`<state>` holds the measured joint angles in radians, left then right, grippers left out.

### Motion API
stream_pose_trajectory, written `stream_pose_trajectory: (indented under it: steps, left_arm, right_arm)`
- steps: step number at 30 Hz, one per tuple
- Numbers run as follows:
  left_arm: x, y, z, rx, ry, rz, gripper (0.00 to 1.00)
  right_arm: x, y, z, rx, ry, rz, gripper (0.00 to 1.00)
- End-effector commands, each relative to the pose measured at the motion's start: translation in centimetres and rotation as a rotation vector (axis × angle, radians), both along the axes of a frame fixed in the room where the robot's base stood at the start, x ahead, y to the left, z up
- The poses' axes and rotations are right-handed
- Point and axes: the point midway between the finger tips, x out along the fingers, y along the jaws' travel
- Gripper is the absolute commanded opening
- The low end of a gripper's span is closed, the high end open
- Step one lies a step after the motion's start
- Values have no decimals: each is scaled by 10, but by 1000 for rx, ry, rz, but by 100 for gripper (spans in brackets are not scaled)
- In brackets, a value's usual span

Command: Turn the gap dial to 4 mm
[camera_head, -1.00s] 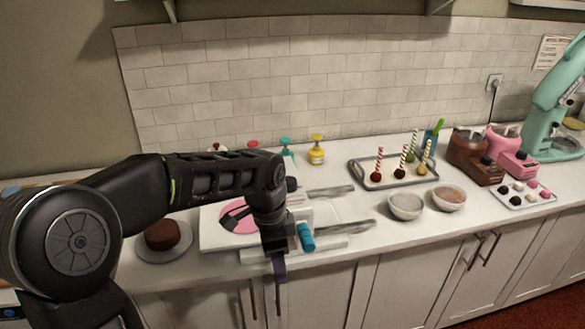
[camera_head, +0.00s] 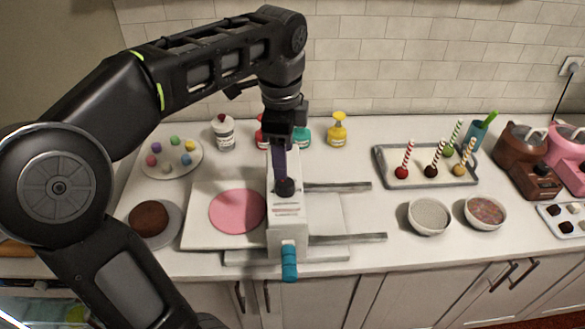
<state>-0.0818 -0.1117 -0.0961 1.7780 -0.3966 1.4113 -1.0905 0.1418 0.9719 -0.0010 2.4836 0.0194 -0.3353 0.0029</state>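A white dough sheeter (camera_head: 287,232) stands on the counter with a pink dough disc (camera_head: 237,211) on the board at its left. The gap dial (camera_head: 286,188) is a small dark knob on top of the sheeter's body. Small printed marks lie in front of it, too small to read. My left gripper (camera_head: 283,180) points down over the dial, with its purple fingers at or just above the knob. The fingers overlap in this view, so their opening and any contact are unclear. A teal crank handle (camera_head: 289,262) sticks out at the sheeter's front. My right gripper is not in view.
Two grey rails (camera_head: 345,237) extend right from the sheeter. A chocolate cake (camera_head: 149,218) and a plate of coloured balls (camera_head: 171,158) stand left. Bottles (camera_head: 338,130) stand behind. A cake-pop tray (camera_head: 390,178) and bowls (camera_head: 428,217) are at right.

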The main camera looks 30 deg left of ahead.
Motion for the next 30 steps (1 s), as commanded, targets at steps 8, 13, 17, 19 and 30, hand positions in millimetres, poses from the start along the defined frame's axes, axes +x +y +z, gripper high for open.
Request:
stream_pose_trajectory:
  steps: [8,13,17,19,30]
  left_arm:
    - [0,0,-6,0,1,0,60]
    - [1,0,-24,0,1,0,60]
    - [2,1,-42,-1,2,-1,60]
    - [3,1,-54,-1,2,-1,60]
    - [5,2,-79,-1,0,0,60]
  right_arm:
    - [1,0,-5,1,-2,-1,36]
    - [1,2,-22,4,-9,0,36]
    - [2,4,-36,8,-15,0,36]
    - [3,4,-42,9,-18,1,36]
    - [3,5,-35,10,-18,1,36]
